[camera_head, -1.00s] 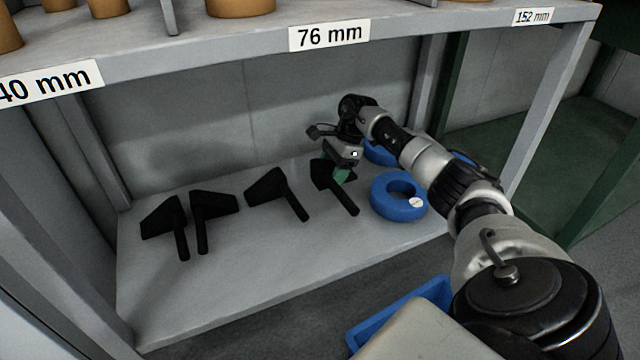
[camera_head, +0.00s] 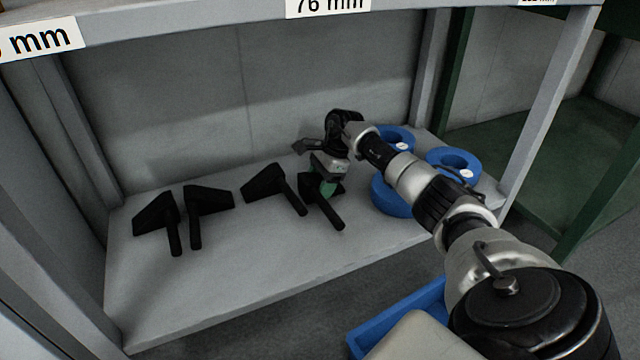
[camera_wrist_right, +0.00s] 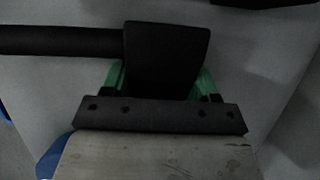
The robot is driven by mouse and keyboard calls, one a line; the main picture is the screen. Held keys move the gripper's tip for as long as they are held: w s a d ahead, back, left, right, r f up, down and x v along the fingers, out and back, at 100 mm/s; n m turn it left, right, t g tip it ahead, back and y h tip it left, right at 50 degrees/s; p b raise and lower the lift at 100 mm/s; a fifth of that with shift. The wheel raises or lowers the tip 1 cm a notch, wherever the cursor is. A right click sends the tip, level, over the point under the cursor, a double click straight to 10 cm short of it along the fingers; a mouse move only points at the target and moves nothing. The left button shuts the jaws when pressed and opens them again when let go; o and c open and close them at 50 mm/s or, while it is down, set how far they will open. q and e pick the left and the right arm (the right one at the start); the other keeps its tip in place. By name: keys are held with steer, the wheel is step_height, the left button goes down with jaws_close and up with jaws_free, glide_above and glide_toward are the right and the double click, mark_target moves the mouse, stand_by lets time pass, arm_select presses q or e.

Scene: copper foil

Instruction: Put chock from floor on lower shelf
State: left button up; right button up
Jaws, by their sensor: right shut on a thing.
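A black chock (camera_head: 328,212) with a handle is at the right end of a row of chocks on the grey lower shelf (camera_head: 240,285). My right gripper (camera_head: 328,186) is shut on it, with its green fingers on either side of the wedge. In the right wrist view the chock's wedge (camera_wrist_right: 165,58) sits between the green fingers (camera_wrist_right: 160,85) and its handle points left. The chock is at the shelf's surface; I cannot tell whether it touches it. My left gripper is not in view.
Several other black chocks (camera_head: 270,185) lie to the left on the shelf. Blue rings (camera_head: 453,163) lie to the right, partly behind my arm. A blue bin (camera_head: 400,315) is below the shelf front. Shelf posts (camera_head: 550,110) stand at the sides.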

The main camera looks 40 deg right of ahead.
steer(key=o, duration=1.2)
steer(key=shift+f, duration=0.1)
steer(key=shift+c, duration=0.2)
